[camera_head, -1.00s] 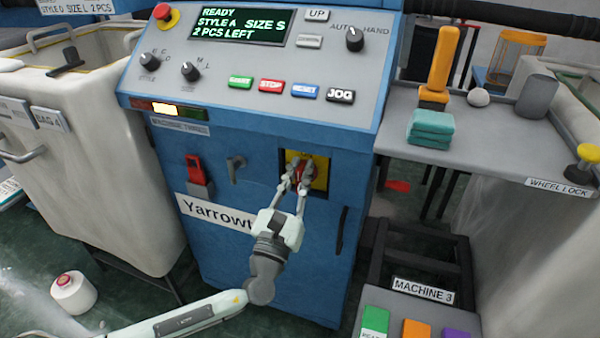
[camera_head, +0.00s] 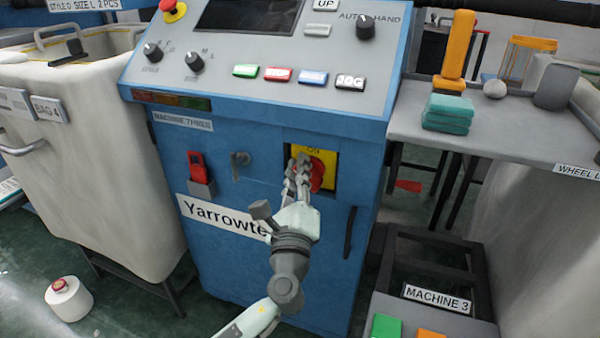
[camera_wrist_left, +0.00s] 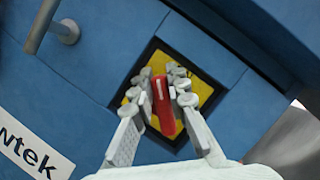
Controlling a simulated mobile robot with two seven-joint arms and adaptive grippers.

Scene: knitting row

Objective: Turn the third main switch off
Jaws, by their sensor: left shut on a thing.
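The third machine's main switch is a red rotary handle (camera_head: 318,174) on a yellow plate (camera_head: 328,157), in a dark recess in the blue cabinet (camera_head: 262,270). The plate shows "ON" at its top edge. My left gripper (camera_head: 301,168) is at the switch, shut on the red handle and hiding its left part. In the left wrist view the red handle (camera_wrist_left: 163,108) stands between the two fingers of the gripper (camera_wrist_left: 163,82). The display (camera_head: 250,15) on the panel above is dark. My right gripper is not in view.
A red lockout-like piece (camera_head: 196,165) and a small grey handle (camera_head: 240,160) sit left of the switch. A black door handle (camera_head: 349,232) is below right. A grey side table (camera_head: 480,140) with teal cloths (camera_head: 448,113) stands at right. A white bin (camera_head: 100,150) stands at left.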

